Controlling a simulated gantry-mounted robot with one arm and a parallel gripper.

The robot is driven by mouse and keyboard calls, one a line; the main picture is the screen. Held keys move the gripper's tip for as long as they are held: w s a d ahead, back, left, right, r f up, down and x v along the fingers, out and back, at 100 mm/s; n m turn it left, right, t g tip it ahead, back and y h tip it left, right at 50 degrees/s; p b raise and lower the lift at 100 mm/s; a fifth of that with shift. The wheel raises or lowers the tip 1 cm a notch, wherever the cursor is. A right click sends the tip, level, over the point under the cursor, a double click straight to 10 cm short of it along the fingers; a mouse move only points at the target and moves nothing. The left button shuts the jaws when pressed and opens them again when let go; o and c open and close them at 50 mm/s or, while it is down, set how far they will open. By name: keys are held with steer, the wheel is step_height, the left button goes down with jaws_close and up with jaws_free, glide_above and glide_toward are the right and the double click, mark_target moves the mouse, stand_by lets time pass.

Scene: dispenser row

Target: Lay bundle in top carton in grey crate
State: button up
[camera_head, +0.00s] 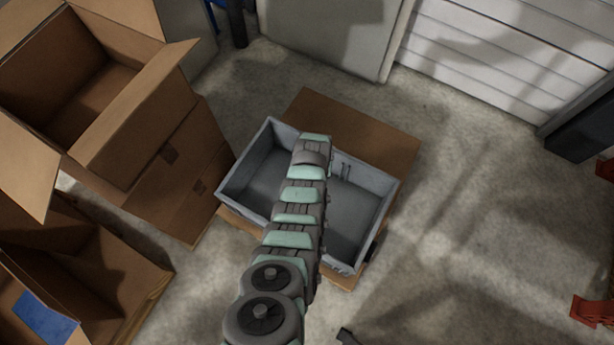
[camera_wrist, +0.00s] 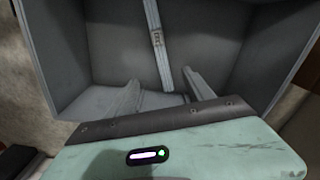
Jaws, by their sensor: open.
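The grey crate (camera_head: 232,178) stands open in the middle of the head view, with my arm reaching over it. In the wrist view its grey walls (camera_wrist: 60,50) surround my gripper (camera_wrist: 162,80), whose two fingers are apart. A slim pale bundle (camera_wrist: 154,15) with a band around it lies inside the crate. Its near end is between or just beyond the fingertips; contact cannot be told. In the head view the bundle and fingers are hidden by my arm. The top carton (camera_head: 135,110) stands open at the upper left, and its visible inside looks empty.
The crate rests on brown cardboard (camera_head: 350,120). The top carton stands on another carton (camera_head: 185,195). An open carton (camera_head: 110,285) with a blue patch is at lower left. Grey cabinet (camera_head: 330,35) and white slatted wall (camera_head: 500,50) are behind. Floor at right is mostly clear.

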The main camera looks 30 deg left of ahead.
steer(key=shift+r+p, duration=0.7)
steer(key=shift+r, duration=1.5)
